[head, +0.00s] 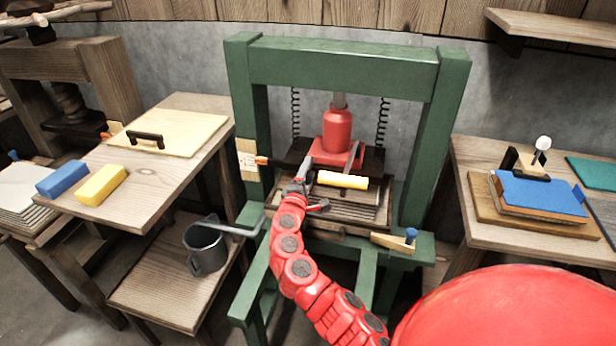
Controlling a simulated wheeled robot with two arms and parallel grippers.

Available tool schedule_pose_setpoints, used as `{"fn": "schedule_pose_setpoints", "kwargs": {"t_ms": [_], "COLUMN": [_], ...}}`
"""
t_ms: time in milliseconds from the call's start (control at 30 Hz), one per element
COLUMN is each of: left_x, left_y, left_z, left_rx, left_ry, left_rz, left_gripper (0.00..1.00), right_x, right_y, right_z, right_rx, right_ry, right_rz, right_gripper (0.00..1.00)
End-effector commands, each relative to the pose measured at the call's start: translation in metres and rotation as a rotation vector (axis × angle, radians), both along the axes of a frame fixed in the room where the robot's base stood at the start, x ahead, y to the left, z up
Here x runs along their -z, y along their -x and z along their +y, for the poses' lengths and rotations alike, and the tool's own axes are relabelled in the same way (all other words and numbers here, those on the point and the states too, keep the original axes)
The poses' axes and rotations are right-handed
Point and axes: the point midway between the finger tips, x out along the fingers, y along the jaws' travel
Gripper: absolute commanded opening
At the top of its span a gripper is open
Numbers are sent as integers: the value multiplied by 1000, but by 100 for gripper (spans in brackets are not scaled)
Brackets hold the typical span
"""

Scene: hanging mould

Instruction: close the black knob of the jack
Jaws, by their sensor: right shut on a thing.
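The red jack (337,135) stands upright in the middle of the green press frame (345,65), with its top against a grey rod under the top beam. My right gripper (305,168) reaches in from the front to the left front of the jack's red base. It is shut, and its fingers cover the spot they hold there. The black knob is not clearly visible; it appears hidden behind the fingers. A yellow cylinder (342,180) lies level just right of the gripper, in front of the jack. My left gripper is not in view.
Springs hang on both sides of the jack. The left table (150,185) holds a board with a black handle, a blue block (62,178) and a yellow block (101,185). A grey pot (205,250) stands on a lower shelf. The right table holds a blue-topped stack (540,197).

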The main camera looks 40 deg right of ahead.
Motion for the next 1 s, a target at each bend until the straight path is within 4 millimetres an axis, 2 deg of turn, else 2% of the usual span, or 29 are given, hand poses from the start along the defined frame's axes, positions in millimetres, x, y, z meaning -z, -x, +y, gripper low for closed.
{"fn": "schedule_pose_setpoints", "kwargs": {"t_ms": [500, 533, 667, 700, 1000], "left_x": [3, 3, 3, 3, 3], "left_y": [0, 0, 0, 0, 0], "left_z": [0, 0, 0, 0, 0], "left_rx": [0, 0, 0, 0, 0], "left_ry": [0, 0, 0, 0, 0], "left_rz": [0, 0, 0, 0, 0], "left_gripper": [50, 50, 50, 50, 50], "right_x": [2, 2, 2, 2, 2], "right_y": [1, 1, 0, 0, 0], "right_z": [-1, -1, -1, -1, -1], "right_rx": [3, 3, 3, 2, 2], "right_ry": [-16, -16, -15, -15, -15], "right_rz": [-12, -12, -12, -12, -12], "right_gripper": [0, 53, 76, 80, 80]}}
